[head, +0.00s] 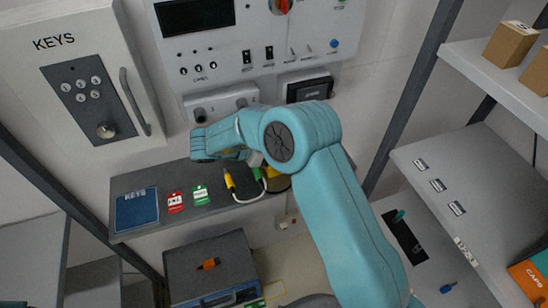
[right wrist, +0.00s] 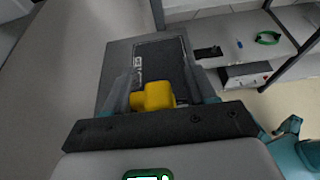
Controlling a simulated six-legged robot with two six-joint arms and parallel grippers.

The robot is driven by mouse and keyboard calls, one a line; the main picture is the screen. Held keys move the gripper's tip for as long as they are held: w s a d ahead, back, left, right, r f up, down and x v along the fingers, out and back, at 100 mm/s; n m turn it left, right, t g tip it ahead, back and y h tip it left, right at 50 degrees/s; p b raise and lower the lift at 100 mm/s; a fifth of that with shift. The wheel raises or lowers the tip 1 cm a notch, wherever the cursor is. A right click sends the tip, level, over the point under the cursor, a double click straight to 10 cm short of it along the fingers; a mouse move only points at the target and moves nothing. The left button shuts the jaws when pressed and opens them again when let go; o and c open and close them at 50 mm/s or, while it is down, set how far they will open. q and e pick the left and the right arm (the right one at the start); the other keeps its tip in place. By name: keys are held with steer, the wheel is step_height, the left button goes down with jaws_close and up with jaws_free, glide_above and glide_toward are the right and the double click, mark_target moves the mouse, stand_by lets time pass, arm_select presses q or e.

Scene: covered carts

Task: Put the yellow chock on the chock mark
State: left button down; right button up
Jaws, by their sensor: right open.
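The yellow chock (right wrist: 153,96) sits between the two fingers of my right gripper (right wrist: 162,82) in the right wrist view. The gripper is open, with a gap between the chock and the right finger; contact at the left finger is unclear. Just beyond the chock is a dark rectangle with pale lettering (right wrist: 158,62), likely the chock mark, on a grey surface. The chock covers its near part or stands in front of it; I cannot tell which. In the head view a bit of yellow (head: 273,171) shows behind my right arm, which hides the right gripper. My left gripper is not in view.
The grey counter (head: 150,181) holds a blue KEYS pad (head: 137,209), a red tag (head: 175,202), a green tag (head: 201,195) and yellow and green plugs on a white cable. A KEYS cabinet (head: 90,80) hangs above. Shelves (head: 445,165) stand at the right.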

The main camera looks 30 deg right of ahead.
jaws_close()
steer(key=shift+r+b, duration=0.1)
steer(key=shift+b, duration=0.2)
step_height(320, 180, up, 7)
steer(key=b, duration=0.3)
steer(key=s+a+b, duration=0.2)
steer(key=s+b, duration=0.1)
steer(key=s, duration=0.6)
steer(key=s+a+b, duration=0.2)
steer(key=s+b, duration=0.1)
steer(key=s, duration=0.7)
steer(key=shift+a+f, duration=0.2)
steer(key=shift+a, duration=0.1)
